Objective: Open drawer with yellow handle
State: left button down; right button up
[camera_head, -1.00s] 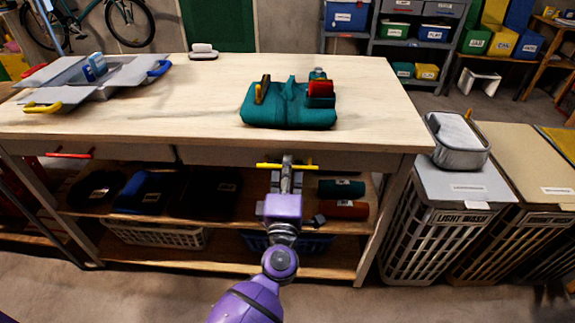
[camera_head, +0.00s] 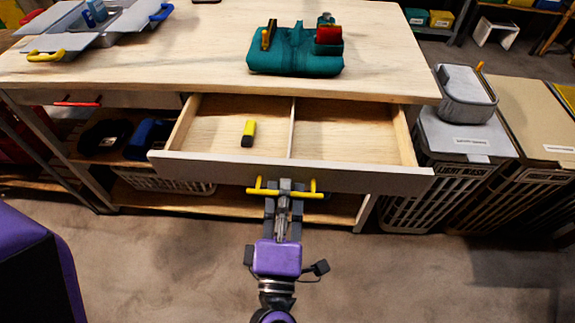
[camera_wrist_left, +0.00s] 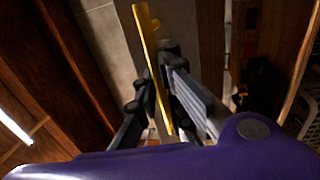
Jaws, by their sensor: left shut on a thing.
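The drawer (camera_head: 345,172) under the workbench stands pulled well out, its inside showing. A divider splits it into two compartments; the left one holds a small yellow and black object (camera_head: 249,133), and the right one looks empty. The yellow handle (camera_head: 257,191) is a bar on the drawer front. My left gripper (camera_head: 284,190) is shut on the middle of this handle. In the left wrist view the yellow handle (camera_wrist_left: 146,40) runs between the fingers of my left gripper (camera_wrist_left: 168,95). My right gripper is not in view.
A teal tool bag (camera_head: 296,62) sits on the workbench top (camera_head: 185,60). A second drawer with a red handle (camera_head: 77,103) is closed at the left. Laundry hampers (camera_head: 440,180) stand right of the bench. The floor in front is clear.

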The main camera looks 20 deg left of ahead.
pick_arm(q)
jog(key=shift+r+v, duration=0.2)
jog(key=shift+v, duration=0.75)
jog(key=shift+r+v, duration=0.15)
jog(key=shift+v, duration=0.8)
jog(key=c, duration=1.8)
grip_release()
jog(key=shift+c, duration=0.2)
jog(key=shift+s, duration=0.1)
jog(key=v, duration=0.7)
jog(key=shift+s, duration=0.2)
jog(key=shift+d, duration=0.1)
